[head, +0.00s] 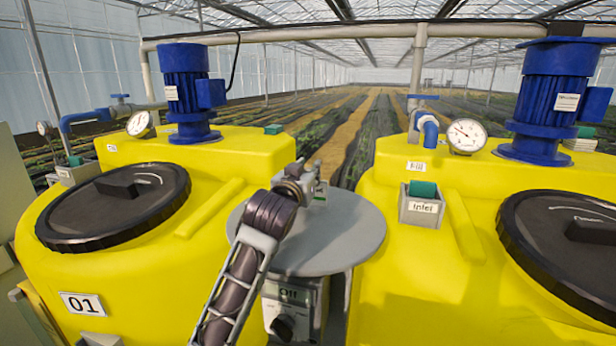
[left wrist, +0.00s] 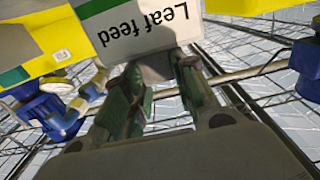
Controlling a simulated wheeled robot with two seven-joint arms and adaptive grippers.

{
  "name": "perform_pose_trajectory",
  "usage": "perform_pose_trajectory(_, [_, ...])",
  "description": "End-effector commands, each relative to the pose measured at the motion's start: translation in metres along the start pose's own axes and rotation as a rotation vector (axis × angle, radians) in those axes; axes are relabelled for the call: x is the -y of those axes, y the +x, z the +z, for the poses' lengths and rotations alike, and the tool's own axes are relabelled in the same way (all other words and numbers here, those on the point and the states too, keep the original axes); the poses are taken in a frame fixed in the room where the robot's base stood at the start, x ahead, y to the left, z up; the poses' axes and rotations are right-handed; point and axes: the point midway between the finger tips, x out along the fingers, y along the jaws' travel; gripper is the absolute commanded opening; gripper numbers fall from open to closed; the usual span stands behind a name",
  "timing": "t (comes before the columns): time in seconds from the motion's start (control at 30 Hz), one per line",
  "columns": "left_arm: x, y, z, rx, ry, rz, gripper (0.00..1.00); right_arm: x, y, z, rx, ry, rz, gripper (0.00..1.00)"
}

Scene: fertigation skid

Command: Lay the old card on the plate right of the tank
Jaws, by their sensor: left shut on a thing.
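The round grey plate (head: 345,235) lies between the two yellow tanks, right of tank 01 (head: 95,275). My left gripper (head: 312,182) is over the plate, near its back edge, in the head view. In the left wrist view the left gripper (left wrist: 158,72) is shut on a white card (left wrist: 150,35) with a green band, printed "Leaf feed" and upside down there. In the head view the card is mostly hidden by the gripper. I cannot tell whether the card touches the plate. My right gripper is not in view.
A grey box with a dial labelled "Off" (head: 287,312) stands under the plate. The right tank (head: 400,285) carries a holder marked "Inlet" (head: 420,208) with a teal piece in it. Blue motors (head: 185,90) and gauges (head: 467,135) stand on the tanks. The plate's right side is clear.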

Motion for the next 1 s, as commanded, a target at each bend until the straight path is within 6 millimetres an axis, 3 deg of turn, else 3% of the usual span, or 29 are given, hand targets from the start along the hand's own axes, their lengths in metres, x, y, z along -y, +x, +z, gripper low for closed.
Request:
perform_pose_trajectory(0.13, [-0.001, 0.0, 0.011, 0.0, -0.001, 0.002, 0.03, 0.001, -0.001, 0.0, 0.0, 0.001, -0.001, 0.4])
perform_pose_trajectory(0.63, [-0.001, -0.001, 0.016, -0.001, -0.001, 0.001, 0.03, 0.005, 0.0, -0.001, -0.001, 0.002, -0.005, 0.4])
perform_pose_trajectory(0.67, [-0.001, 0.0, 0.016, -0.001, -0.001, 0.001, 0.29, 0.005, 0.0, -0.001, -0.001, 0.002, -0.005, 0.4])
perform_pose_trajectory(0.8, [-0.001, 0.0, 0.016, -0.001, -0.001, 0.001, 0.47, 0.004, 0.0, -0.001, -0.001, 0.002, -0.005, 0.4])
perform_pose_trajectory(1.0, [-0.001, 0.0, 0.016, -0.001, -0.001, 0.001, 0.49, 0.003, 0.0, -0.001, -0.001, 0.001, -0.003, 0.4])
